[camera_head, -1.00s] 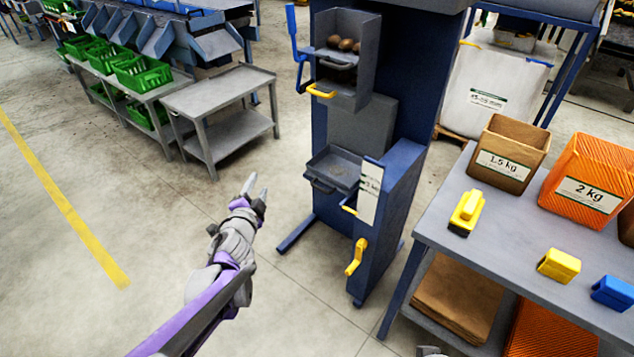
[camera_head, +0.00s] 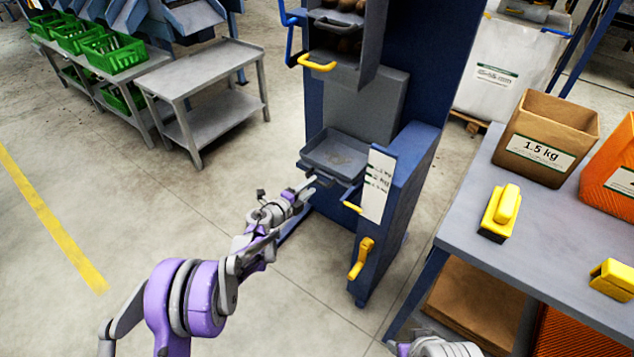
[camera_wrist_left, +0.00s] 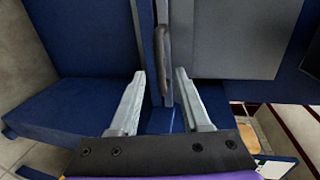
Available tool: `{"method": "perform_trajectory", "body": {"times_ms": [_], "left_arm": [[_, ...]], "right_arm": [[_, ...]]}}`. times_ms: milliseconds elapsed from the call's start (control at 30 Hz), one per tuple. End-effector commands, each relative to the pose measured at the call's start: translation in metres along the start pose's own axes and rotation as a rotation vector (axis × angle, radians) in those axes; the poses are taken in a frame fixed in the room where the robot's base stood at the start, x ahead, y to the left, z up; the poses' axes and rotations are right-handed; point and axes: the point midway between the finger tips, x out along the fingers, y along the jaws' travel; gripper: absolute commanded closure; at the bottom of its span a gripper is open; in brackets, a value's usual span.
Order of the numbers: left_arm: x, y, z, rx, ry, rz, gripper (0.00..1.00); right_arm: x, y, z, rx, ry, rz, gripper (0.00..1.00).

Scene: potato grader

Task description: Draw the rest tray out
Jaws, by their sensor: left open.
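The rest tray (camera_head: 338,150) is a shallow grey tray low on the front of the blue machine (camera_head: 425,150). My left gripper (camera_head: 310,184) is at its front edge, where the handle is mostly hidden by the fingers. In the left wrist view a dark bar handle (camera_wrist_left: 163,55) stands between the two spread fingers of the left gripper (camera_wrist_left: 160,73). The fingers lie on either side of its lower end, apart from it. My right gripper's fingers do not show; only part of my right arm shows at the bottom edge.
A yellow lever (camera_head: 361,258) and a white label plate (camera_head: 377,185) are right of the tray. An upper bin with a yellow handle (camera_head: 317,64) hangs above. A grey bench (camera_head: 500,240) stands at right, a grey cart (camera_head: 205,72) at left. The floor between is open.

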Motion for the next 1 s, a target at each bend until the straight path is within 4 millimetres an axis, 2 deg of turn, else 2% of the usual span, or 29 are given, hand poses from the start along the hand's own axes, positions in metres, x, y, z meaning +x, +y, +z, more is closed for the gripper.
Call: {"method": "perform_trajectory", "body": {"times_ms": [100, 233, 633, 900, 1000], "left_arm": [[0.021, 0.001, 0.000, -0.001, 0.000, 0.000, 0.53], [0.035, 0.001, 0.000, -0.001, 0.000, 0.000, 0.53], [0.042, -0.001, 0.001, -0.001, -0.002, 0.000, 0.53], [0.042, 0.000, 0.001, -0.001, -0.002, 0.000, 1.00], [0.042, 0.000, 0.001, -0.001, -0.002, 0.000, 1.00]], "right_arm": [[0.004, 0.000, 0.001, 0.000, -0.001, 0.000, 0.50], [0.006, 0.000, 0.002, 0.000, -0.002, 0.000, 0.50], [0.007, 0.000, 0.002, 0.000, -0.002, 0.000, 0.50], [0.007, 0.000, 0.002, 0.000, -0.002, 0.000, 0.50], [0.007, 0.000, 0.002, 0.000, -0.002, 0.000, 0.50]]}}
